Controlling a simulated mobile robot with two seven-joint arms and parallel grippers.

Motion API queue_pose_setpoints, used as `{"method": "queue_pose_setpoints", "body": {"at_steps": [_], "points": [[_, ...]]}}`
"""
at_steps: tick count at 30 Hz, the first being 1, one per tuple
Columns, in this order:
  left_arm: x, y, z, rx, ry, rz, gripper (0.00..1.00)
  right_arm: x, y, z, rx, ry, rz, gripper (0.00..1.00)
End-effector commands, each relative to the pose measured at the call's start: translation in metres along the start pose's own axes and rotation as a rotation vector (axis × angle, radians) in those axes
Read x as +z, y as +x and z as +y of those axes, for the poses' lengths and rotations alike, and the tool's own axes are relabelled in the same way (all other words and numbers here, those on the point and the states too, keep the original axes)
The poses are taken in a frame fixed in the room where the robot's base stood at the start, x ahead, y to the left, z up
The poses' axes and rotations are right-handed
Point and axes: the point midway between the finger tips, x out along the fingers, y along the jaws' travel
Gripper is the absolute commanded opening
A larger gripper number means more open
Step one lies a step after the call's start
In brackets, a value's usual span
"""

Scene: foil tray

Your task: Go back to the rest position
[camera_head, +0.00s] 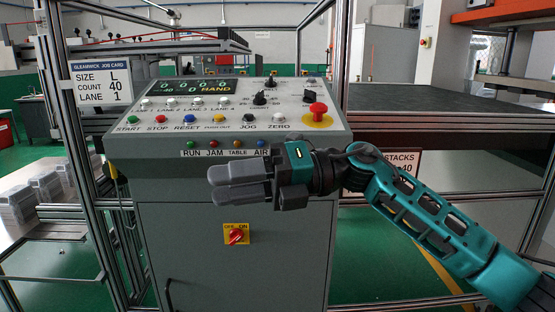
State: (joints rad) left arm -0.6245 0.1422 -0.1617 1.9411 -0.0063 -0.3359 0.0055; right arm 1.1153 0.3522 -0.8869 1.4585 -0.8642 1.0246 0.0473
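My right gripper (240,183) is in front of the upper front face of a grey control console (160,215), just below its row of labels. Its arm comes in from the lower right. The grey fingers point left and lie close together, one above the other in the picture. I see nothing between them, but the fingertip gap is not clear. My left gripper and arm are not in the view.
The console's sloped panel (205,110) carries coloured buttons, knobs and a red emergency stop (318,110). A red switch (236,236) is on its front. Metal frame posts (70,120) stand at the left. A dark table (450,112) is at the right. Foil trays (25,205) are stacked at the left.

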Motion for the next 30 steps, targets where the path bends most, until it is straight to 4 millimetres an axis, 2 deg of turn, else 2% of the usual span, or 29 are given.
{"method": "queue_pose_setpoints", "body": {"at_steps": [4,8,13,17,20,23,26,27,30], "points": [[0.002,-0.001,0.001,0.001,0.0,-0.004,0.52,-0.007,0.0,-0.018,0.22,0.205,-0.206,0.38],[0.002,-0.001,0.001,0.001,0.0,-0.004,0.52,-0.011,-0.014,-0.041,0.374,0.397,-0.407,0.38],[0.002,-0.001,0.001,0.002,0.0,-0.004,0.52,-0.026,-0.047,-0.089,0.524,0.674,-0.69,0.38],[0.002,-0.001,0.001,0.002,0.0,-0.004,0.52,-0.052,-0.078,-0.137,0.6,0.899,-0.916,0.38],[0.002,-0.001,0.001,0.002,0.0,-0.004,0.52,-0.085,-0.101,-0.177,0.635,1.078,-1.092,0.38],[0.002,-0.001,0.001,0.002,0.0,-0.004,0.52,-0.129,-0.124,-0.217,0.649,1.262,-1.269,0.38],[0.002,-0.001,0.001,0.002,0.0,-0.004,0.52,-0.184,-0.143,-0.254,0.643,1.448,-1.446,0.38],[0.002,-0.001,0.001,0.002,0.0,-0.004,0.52,-0.209,-0.15,-0.266,0.635,1.521,-1.514,0.38],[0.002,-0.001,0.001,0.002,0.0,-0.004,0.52,-0.272,-0.163,-0.29,0.603,1.692,-1.672,0.38]]}}
